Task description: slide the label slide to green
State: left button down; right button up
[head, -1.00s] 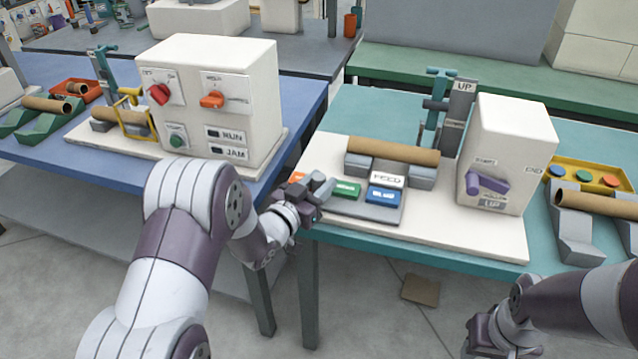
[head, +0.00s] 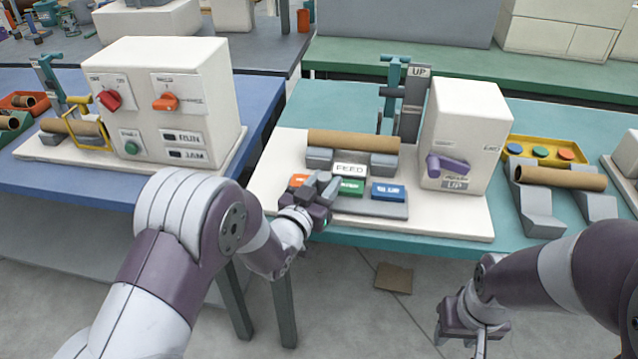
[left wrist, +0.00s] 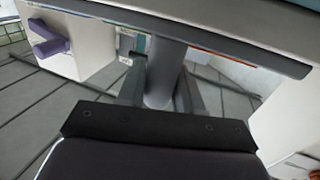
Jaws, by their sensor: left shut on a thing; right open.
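The label slide (head: 375,208) is a grey plate with orange (head: 299,179), green (head: 350,188) and blue (head: 388,191) tiles, on the white base of the right-hand machine. A white FEED label (head: 350,170) stands directly behind the green tile. My left gripper (head: 325,190) is at the slide's left part, between the orange and green tiles, and partly covers it. It is shut on the slide's grey post (left wrist: 165,75), which shows between the fingers in the left wrist view. My right gripper (head: 470,325) is open and empty, low in front of the table.
A cardboard tube (head: 352,142) rests on grey blocks behind the slide. A white box with a purple lever (head: 447,166) stands right of it. A yellow tray (head: 545,150) and another tube (head: 562,178) are further right. A second machine (head: 170,100) stands on the blue table at left.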

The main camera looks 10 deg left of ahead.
pick_arm(q)
jog(key=c, duration=0.8)
grip_release()
jog(key=shift+s+a, duration=0.1)
jog(key=v, duration=1.2)
jog(key=shift+s+p, duration=0.25)
jog(key=shift+p, duration=0.05)
